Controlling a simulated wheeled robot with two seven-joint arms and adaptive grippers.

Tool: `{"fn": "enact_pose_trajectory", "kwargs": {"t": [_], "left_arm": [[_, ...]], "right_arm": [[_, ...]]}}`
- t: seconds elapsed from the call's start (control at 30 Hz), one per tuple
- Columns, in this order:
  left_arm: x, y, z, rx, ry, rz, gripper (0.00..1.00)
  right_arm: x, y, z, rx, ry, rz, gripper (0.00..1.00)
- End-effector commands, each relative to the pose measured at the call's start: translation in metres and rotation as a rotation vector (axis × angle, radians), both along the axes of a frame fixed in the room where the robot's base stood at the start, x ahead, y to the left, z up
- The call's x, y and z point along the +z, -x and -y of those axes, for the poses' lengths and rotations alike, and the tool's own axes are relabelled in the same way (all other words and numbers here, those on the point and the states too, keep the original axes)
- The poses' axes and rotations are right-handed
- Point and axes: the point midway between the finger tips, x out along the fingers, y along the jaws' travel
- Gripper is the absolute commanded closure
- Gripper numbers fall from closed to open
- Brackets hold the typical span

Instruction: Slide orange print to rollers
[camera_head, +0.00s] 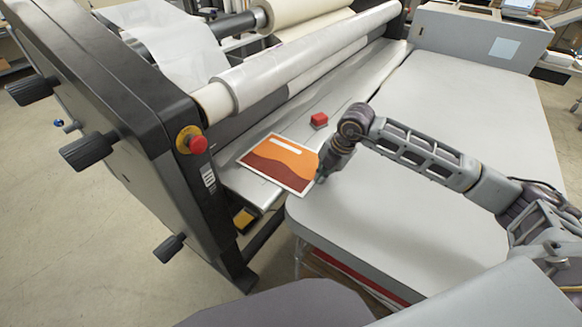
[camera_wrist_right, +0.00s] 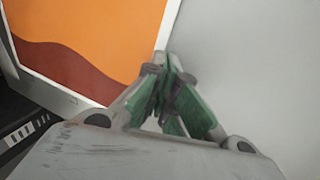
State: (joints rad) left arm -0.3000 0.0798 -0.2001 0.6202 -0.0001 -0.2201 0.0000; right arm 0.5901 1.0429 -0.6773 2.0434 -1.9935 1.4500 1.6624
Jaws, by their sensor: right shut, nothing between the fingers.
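The orange print (camera_head: 279,162) has a white border and a dark red wave. It lies flat across the laminator's feed table, with its right corner near the grey table. Its far edge is apart from the rollers (camera_head: 290,72). My right gripper (camera_head: 321,177) is at the print's right corner, fingers shut and empty. In the right wrist view the shut fingertips (camera_wrist_right: 167,62) are at the white border of the print (camera_wrist_right: 90,35). I cannot tell whether they touch it. My left gripper is not in view.
A small red block (camera_head: 319,120) sits on the feed table beyond the print. The laminator's black side panel (camera_head: 120,110), with knobs and a red stop button (camera_head: 197,144), stands at left. The grey table (camera_head: 450,110) is mostly clear.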

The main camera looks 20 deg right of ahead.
Motion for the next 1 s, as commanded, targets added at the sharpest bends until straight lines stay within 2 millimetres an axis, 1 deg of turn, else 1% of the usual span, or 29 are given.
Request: {"fn": "enact_pose_trajectory", "kwargs": {"t": [1.0], "left_arm": [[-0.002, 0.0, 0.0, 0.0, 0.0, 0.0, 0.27]], "right_arm": [[0.0, -0.012, -0.01, 0.001, 0.0, 0.001, 1.0]]}}
